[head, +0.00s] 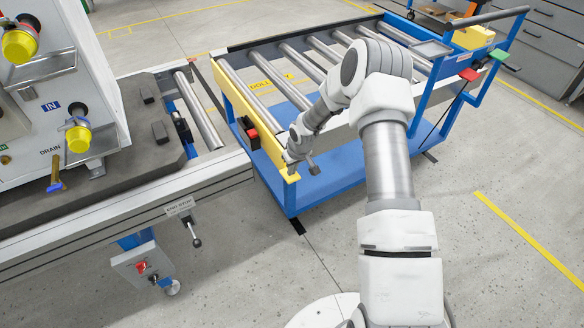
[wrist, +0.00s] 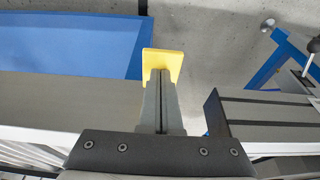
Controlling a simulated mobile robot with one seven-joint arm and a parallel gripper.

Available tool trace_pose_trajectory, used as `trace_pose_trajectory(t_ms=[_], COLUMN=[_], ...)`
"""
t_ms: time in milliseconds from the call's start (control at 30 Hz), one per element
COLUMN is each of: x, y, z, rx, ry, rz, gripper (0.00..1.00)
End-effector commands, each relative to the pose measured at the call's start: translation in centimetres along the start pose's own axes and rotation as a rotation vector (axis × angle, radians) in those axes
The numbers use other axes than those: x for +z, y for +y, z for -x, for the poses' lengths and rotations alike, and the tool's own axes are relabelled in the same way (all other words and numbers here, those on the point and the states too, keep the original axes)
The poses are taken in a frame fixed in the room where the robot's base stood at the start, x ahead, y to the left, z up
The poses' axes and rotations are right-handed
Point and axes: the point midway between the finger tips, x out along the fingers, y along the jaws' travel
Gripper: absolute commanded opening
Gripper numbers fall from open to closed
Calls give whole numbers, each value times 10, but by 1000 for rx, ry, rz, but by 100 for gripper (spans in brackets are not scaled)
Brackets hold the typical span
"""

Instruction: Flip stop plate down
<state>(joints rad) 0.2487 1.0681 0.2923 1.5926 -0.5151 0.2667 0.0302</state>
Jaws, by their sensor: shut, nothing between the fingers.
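The yellow stop plate (head: 240,110) stands upright across the left end of the roller dolly (head: 262,181), facing the pump station. My gripper (head: 290,164) is at the plate's near end, pointing down. In the wrist view my gripper (wrist: 162,82) has its two fingers together with nothing between them. A yellow end piece (wrist: 163,60) shows just beyond the fingertips, partly covered by them. I cannot tell whether the fingers touch it. The rest of the plate is hidden in the wrist view.
A red block (head: 252,134) sits on the plate's outer side. The station at left carries a pump unit on a dark pallet (head: 180,152). An end-stop lever (head: 194,236) and a control box (head: 143,266) hang from its front. Floor in front of the dolly is clear.

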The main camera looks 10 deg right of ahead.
Motion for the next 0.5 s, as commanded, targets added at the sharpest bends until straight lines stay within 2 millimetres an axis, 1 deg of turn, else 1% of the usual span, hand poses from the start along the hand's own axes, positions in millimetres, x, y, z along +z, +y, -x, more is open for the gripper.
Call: trace_pose_trajectory(t_ms=[33, 100, 200, 500], x=[6, 7, 8, 9], y=[-1, -1, -1, -1], z=[-15, -22, -24, -24], rx=[-1, -1, -1, -2], ry=[-4, -3, -2, -4], rz=[1, 2, 0, 0], gripper=[0, 0, 0, 0])
